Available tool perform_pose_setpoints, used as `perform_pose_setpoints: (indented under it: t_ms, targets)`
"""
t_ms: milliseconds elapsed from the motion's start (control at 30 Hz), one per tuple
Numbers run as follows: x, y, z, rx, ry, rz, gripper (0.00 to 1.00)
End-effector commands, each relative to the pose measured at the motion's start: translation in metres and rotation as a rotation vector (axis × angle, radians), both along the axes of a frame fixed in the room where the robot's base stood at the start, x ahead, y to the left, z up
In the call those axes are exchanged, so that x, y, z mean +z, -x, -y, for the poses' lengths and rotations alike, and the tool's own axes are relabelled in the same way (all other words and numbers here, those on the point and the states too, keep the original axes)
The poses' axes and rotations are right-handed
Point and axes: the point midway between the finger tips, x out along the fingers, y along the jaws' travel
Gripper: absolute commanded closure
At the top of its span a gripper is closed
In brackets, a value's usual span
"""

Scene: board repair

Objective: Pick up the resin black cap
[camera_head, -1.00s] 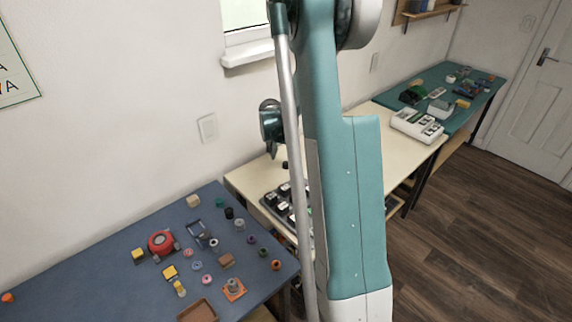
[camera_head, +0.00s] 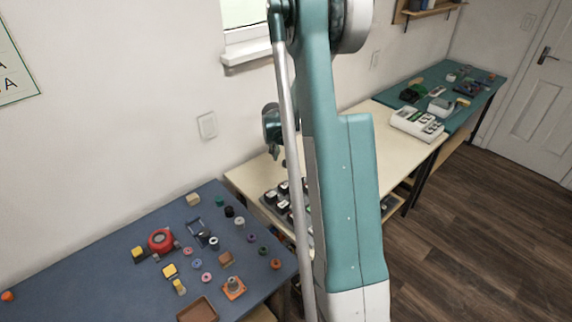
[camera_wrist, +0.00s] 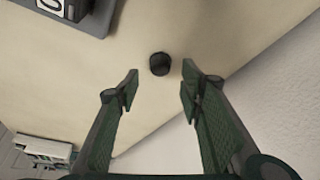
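A small black cap (camera_wrist: 159,64) stands on the cream table (camera_wrist: 115,70) in the wrist view. It lies just beyond the gap between my fingertips, roughly centred and not touched as far as I can see. In the head view a small dark piece (camera_head: 284,163) shows near the gripper, partly hidden by my arm. My gripper (camera_wrist: 161,86) is open and empty, with its two fingers well apart. In the head view my gripper (camera_head: 274,150) is over the cream table near the wall, mostly edge-on.
A tray of black items (camera_head: 276,203) is on the cream table; a dark tray edge (camera_wrist: 92,25) shows in the wrist view. A white device (camera_head: 416,124) stands farther right. The blue table (camera_head: 90,260) holds many small parts. The wall is close by the gripper.

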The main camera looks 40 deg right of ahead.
Motion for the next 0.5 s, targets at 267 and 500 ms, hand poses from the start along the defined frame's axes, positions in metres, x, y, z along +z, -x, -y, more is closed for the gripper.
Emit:
perform_pose_setpoints:
  t_ms: [267, 500]
  targets:
    - [-0.0003, -0.0001, 0.0001, 0.0, 0.0, 0.0, 0.62]
    - [-0.0093, -0.0025, 0.0037, 0.0, 0.0, 0.0, 0.62]
